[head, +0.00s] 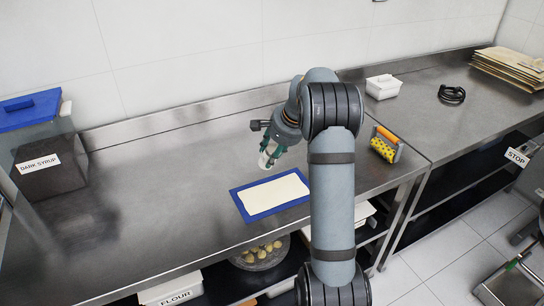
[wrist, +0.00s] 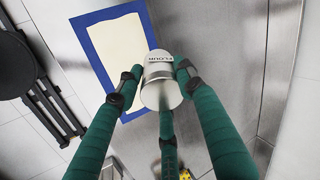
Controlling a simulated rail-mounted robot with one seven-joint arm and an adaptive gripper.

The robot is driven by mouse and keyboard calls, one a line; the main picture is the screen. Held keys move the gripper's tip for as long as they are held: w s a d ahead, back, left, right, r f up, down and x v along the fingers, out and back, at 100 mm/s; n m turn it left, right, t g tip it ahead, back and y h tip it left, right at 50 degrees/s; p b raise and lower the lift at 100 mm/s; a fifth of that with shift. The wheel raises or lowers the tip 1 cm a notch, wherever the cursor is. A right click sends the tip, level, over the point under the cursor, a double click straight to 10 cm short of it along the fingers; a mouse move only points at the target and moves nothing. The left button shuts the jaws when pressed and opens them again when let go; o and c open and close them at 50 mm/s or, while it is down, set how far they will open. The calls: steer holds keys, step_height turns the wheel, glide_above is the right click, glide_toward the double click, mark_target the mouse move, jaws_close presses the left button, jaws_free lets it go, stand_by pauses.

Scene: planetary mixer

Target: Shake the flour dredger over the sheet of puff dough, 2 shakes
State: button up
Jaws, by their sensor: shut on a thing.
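My gripper (head: 273,147) is shut on the flour dredger (head: 266,159), a pale metal shaker. In the wrist view the dredger (wrist: 160,92) carries a FLOUR label and sits between the dark pads of my green fingers (wrist: 158,76). In the head view it looks tilted and held above the counter, just behind the dough. The sheet of puff dough (head: 273,194) is a flat cream rectangle on a blue mat (head: 248,212). The dough also shows in the wrist view (wrist: 117,45). Whether any flour lies on it cannot be told.
A bin labelled DARK SYRUP (head: 45,165) stands at the left. A white tub (head: 382,87) and a black coil (head: 451,94) lie farther right. The counter (head: 160,190) left of the mat is clear.

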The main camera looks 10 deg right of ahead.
steer(key=f+b, duration=0.1)
steer(key=b, duration=0.2)
steer(key=shift+t, duration=0.3)
steer(key=t+y+b, duration=0.1)
steer(key=b, duration=0.4)
steer(key=shift+w+a+b, duration=0.1)
steer(key=shift+w+b, duration=0.05)
steer(key=shift+b, duration=0.2)
steer(key=shift+r+y+b, duration=0.3)
steer(key=shift+b, duration=0.1)
steer(key=f+b, duration=0.1)
steer(key=b, duration=0.2)
steer(key=shift+t, duration=0.4)
steer(key=shift+w+y+b, duration=0.1)
steer(key=shift+y+b, duration=0.3)
steer(key=shift+b, duration=0.8)
steer(key=t+b, duration=0.1)
steer(key=b, duration=0.3)
steer(key=shift+a+f+y, duration=0.15)
steer(key=shift+y, duration=0.25)
steer(key=shift+b, duration=0.85)
steer(key=shift+r+t, duration=0.3)
